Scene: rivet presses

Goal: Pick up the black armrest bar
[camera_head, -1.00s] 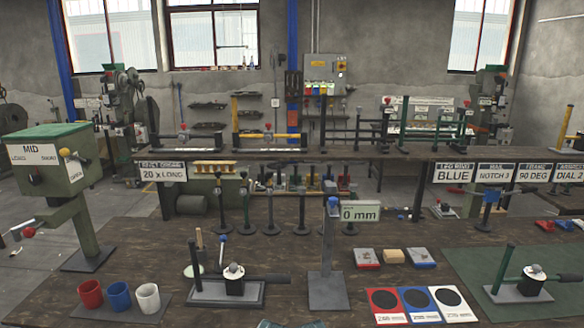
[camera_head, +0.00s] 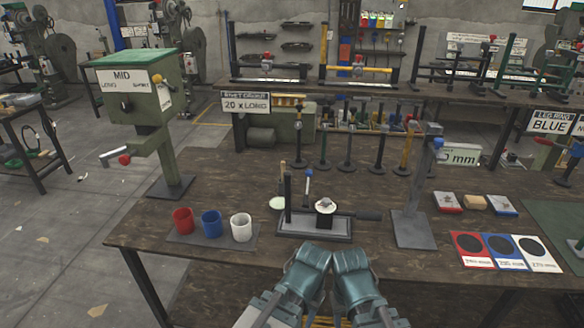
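On the back bench, a dark horizontal bar (camera_head: 270,72) with a red knob lies in a low stand at the left, and a yellow bar (camera_head: 362,69) lies in a similar stand to its right. Dark upright frames (camera_head: 470,78) stand further right. Several dark posts on round bases, one a dark post (camera_head: 348,152), stand at the front bench's back edge. No label shows which piece is the armrest bar.
The front bench (camera_head: 330,270) carries a green press (camera_head: 135,90), red, blue and white cups (camera_head: 211,222), a small lever fixture (camera_head: 318,222), a grey gauge stand (camera_head: 412,228) and coloured cards (camera_head: 506,250). Open floor (camera_head: 70,230) lies at the left.

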